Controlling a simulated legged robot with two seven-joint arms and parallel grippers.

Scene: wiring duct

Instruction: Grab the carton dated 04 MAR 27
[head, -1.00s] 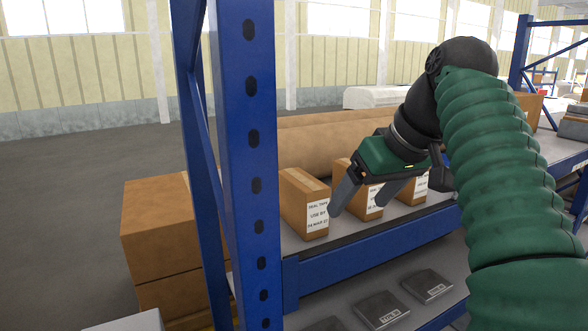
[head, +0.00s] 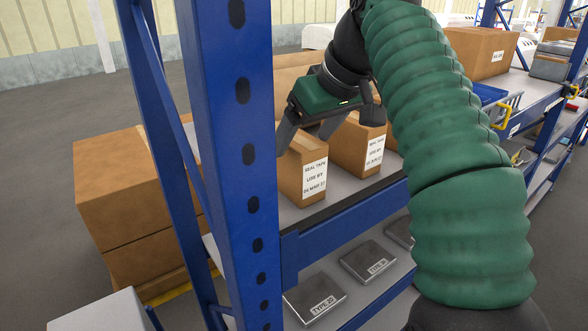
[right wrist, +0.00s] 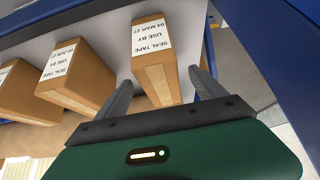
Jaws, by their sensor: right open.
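The carton dated 04 MAR 27 (head: 313,180) is a brown box with a white label, upright on the shelf beside the blue post in the head view. In the right wrist view this carton (right wrist: 163,82) lies in line with the space between my fingers, its label readable at the top. My right gripper (head: 303,141) is open, with its fingers at the carton's upper part, one on each side. In the right wrist view the gripper (right wrist: 160,88) shows no clear contact with it. My left gripper is not in view.
A second carton (head: 356,148) stands just right; its label (right wrist: 62,62) reads 05 JUN, and another carton (right wrist: 22,92) is beyond it. The blue post (head: 240,160) rises close on the left. Brown boxes (head: 130,190) are stacked left of it. Grey labelled slabs (head: 368,262) lie on the lower shelf.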

